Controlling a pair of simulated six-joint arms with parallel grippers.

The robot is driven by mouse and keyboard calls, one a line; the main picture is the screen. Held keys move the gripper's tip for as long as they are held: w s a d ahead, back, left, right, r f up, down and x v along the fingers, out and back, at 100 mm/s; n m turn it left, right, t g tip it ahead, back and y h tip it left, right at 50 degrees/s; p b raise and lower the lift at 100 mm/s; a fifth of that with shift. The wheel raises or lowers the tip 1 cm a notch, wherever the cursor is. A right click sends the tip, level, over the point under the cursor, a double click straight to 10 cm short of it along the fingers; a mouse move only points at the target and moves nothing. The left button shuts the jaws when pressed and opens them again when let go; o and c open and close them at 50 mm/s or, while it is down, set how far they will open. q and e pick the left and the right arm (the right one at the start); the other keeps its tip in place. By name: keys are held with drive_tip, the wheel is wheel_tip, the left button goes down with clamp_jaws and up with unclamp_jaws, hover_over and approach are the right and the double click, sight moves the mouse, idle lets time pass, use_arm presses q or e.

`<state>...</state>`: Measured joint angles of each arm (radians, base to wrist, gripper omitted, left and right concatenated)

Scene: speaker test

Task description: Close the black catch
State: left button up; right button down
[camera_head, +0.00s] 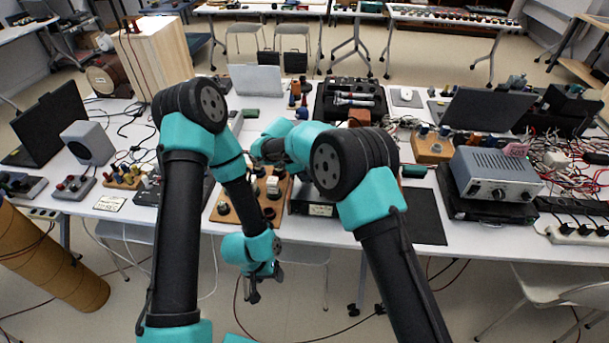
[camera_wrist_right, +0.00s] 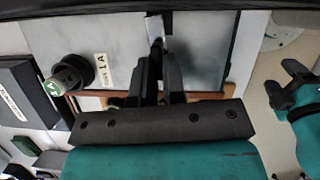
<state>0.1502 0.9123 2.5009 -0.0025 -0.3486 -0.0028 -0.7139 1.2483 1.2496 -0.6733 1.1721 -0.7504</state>
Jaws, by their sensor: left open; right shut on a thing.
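My right gripper (camera_wrist_right: 160,58) is in the middle of the right wrist view, over a smooth grey panel (camera_wrist_right: 208,50). Its dark fingers are shut on a narrow thing with a pale, metal-looking piece (camera_wrist_right: 154,28) at the tips. I cannot tell whether this is the black catch, and I cannot pick the catch out elsewhere. In the head view the right gripper (camera_head: 262,150) is partly hidden by my arm. My left gripper (camera_head: 254,288) is open and empty, low in front of the table edge. It also shows at the right of the wrist view (camera_wrist_right: 285,88).
A round black knob (camera_wrist_right: 68,76) and a "1A" label (camera_wrist_right: 103,70) are left of the right gripper. A wooden board (camera_head: 228,212) with pegs and a labelled black box (camera_head: 318,210) lie at the table's front edge. A grey instrument (camera_head: 495,172) stands right.

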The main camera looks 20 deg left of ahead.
drive_tip(key=shift+w+m+g, duration=0.1)
drive_tip(key=shift+m+g, duration=0.2)
drive_tip(key=shift+m, duration=0.6)
drive_tip(key=c, duration=1.2)
unclamp_jaws()
drive_tip(key=v, duration=1.7)
drive_tip(key=shift+r, duration=0.2)
drive_tip(key=shift+w+a, duration=0.1)
drive_tip(key=shift+w, duration=0.05)
